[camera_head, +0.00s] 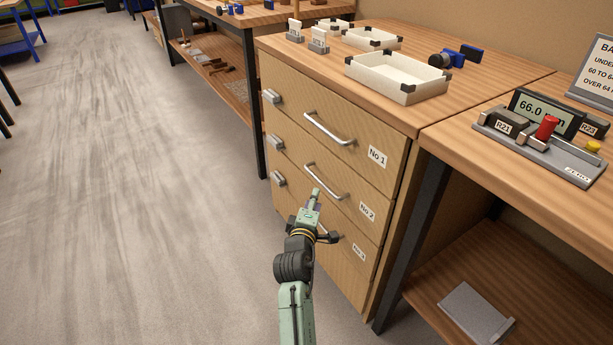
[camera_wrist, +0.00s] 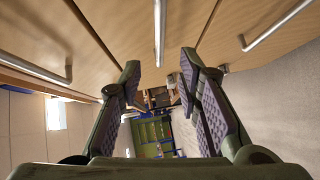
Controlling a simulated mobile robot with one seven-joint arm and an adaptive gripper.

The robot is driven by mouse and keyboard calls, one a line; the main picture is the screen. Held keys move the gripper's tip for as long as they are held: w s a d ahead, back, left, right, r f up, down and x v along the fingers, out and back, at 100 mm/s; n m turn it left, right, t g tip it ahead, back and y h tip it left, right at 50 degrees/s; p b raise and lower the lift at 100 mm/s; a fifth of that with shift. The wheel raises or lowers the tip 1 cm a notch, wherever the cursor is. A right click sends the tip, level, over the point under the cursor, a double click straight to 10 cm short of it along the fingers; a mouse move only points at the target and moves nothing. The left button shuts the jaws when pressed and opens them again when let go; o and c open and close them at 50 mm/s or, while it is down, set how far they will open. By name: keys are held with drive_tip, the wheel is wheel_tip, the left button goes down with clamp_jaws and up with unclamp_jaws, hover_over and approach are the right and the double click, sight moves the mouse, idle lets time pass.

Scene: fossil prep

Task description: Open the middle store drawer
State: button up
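The store cabinet has three wooden drawers, labelled No 1, No 2 and No 3, all looking shut. The middle drawer (camera_head: 290,163) has a silver bar handle (camera_head: 322,180). The middle handle (camera_wrist: 159,32) shows in line with the gap between the fingertips. I cannot tell whether it lies between them in depth.
The top drawer's handle (camera_head: 330,130) is above; the bottom drawer's is partly hidden by my arm. Metal fittings (camera_head: 275,141) sit at the drawers' left edges. White trays (camera_head: 398,78) stand on the cabinet. A bench with a gauge (camera_head: 540,130) is at right. Open floor (camera_head: 130,200) lies left.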

sight(320, 183)
drive_tip(key=w, duration=0.3)
drive_tip(key=w+d+f, duration=0.1)
drive_tip(key=w, duration=0.6)
drive_tip(key=shift+w+d+f, duration=0.2)
drive_tip(key=shift+d, duration=0.2)
clamp_jaws()
idle(0.4)
